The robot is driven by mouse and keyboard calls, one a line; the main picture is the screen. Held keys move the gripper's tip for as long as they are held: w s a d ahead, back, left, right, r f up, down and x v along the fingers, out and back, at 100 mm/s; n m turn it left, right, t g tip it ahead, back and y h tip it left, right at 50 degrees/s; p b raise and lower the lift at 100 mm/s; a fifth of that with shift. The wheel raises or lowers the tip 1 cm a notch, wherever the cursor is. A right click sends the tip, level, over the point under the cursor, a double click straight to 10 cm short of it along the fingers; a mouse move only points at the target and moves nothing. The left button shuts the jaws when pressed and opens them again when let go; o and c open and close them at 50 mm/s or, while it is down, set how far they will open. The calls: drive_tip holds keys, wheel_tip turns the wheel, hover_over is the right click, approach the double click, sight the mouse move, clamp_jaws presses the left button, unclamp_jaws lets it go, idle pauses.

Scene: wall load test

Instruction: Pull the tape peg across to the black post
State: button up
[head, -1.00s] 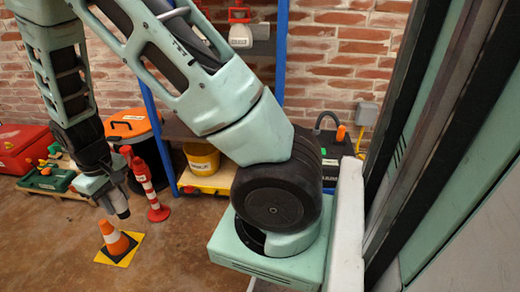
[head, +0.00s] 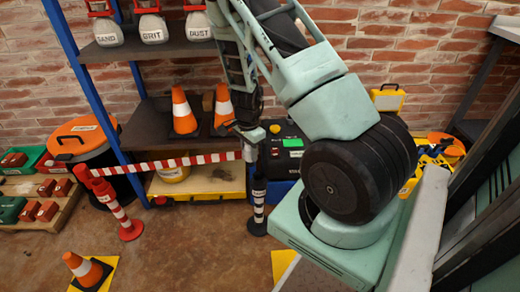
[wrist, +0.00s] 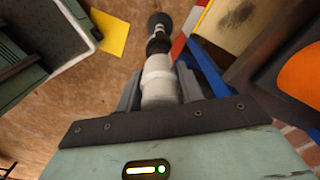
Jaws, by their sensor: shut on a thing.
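A red post (head: 125,222) with white bands stands at the left in the head view. A red-and-white tape (head: 175,164) runs taut from its top to my gripper (head: 247,138). My gripper, also in the wrist view (wrist: 158,85), is shut on the pale tape peg (wrist: 158,70). The black post (head: 258,205) with white bands stands upright below my gripper. In the wrist view the black post (wrist: 158,28) lines up beyond the peg. I cannot tell whether the peg touches the post top.
A shelf rack (head: 100,110) with cones (head: 183,112) and weights stands behind the tape. A black case (head: 285,150) is close behind my gripper. An orange-lidded bin (head: 82,140) is at left. A cone (head: 82,268) stands on a yellow sheet in front. Floor between the posts is clear.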

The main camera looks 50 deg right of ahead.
drive_tip(key=shift+s+d+f+m+b, duration=0.3)
drive_tip(key=shift+d+f+m+b, duration=0.2)
drive_tip(key=shift+f+b, duration=0.8)
drive_tip(key=shift+s+d+f+m+b, duration=0.25)
drive_tip(key=shift+d+f+m+b, duration=0.25)
drive_tip(key=shift+f+b, duration=0.8)
drive_tip(key=shift+s+d+f+m+b, duration=0.3)
drive_tip(key=shift+d+f+m+b, duration=0.35)
drive_tip(key=shift+f, duration=1.1)
drive_tip(key=shift+a+f+b, duration=0.25)
drive_tip(key=shift+f+b, duration=0.1)
drive_tip(key=shift+f+n, duration=0.25)
drive_tip(key=shift+f, duration=0.05)
drive_tip(key=o, duration=1.6)
drive_tip(key=shift+r, duration=0.15)
